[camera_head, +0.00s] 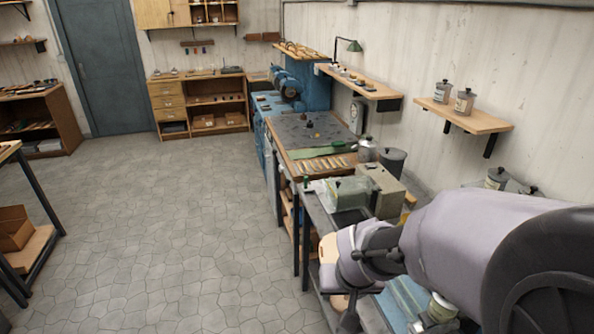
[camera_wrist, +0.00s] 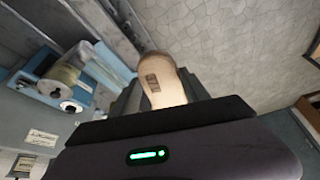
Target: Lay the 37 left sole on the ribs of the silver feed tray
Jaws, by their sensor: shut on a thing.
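My gripper (camera_wrist: 160,94) is shut on a pale tan sole (camera_wrist: 164,72) in the wrist view. The sole sticks out beyond the dark jaws, its rounded end away from me, with a small dark mark on its face. The size and side are too small to read. A grey metal surface with long parallel lines (camera_wrist: 62,17) lies at the upper left; I cannot tell for sure whether it is the silver feed tray. In the head view my arm covers much of the near bench, and the jaws are not clear there.
A blue-grey machine with a roller (camera_wrist: 65,80) stands close left of the sole in the wrist view. In the head view a green machine (camera_head: 347,193) and lidded cans (camera_head: 391,160) stand on the bench along the right wall. The tiled floor (camera_head: 185,225) is clear.

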